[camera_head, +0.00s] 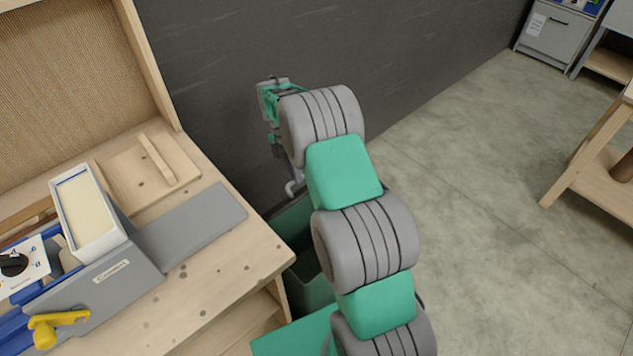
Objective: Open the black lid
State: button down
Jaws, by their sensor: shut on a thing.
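My gripper (293,187) is at the far end of my grey and green arm, low in front of the dark wall and just right of the wooden bench. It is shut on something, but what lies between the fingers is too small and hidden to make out. A dark green, box-like form (312,289) shows below it, between the bench and my arm, with a dark inside. My arm covers its right side. I cannot pick out a black lid for certain.
The wooden bench (225,270) at left carries a grey device with a white-rimmed tray (88,213), a yellow lever (57,327) and a flat grey plate (192,224). A dark wall (420,60) stands behind. Open floor (480,200) lies right, before a wooden table (590,165).

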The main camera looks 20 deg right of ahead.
jog(key=w+a+p, duration=0.3)
jog(key=w+p, duration=0.4)
jog(key=w, duration=0.3)
jog(key=shift+r, duration=0.25)
jog(key=shift+s, duration=0.1)
jog(key=c, duration=1.9)
grip_release()
jog(key=shift+f, duration=0.1)
jog(key=o, duration=0.3)
jog(key=shift+w, duration=0.2)
jog(key=shift+o, duration=0.7)
jog(key=shift+r, duration=0.2)
jog(key=shift+w+r, duration=0.1)
jog(key=shift+r, duration=0.1)
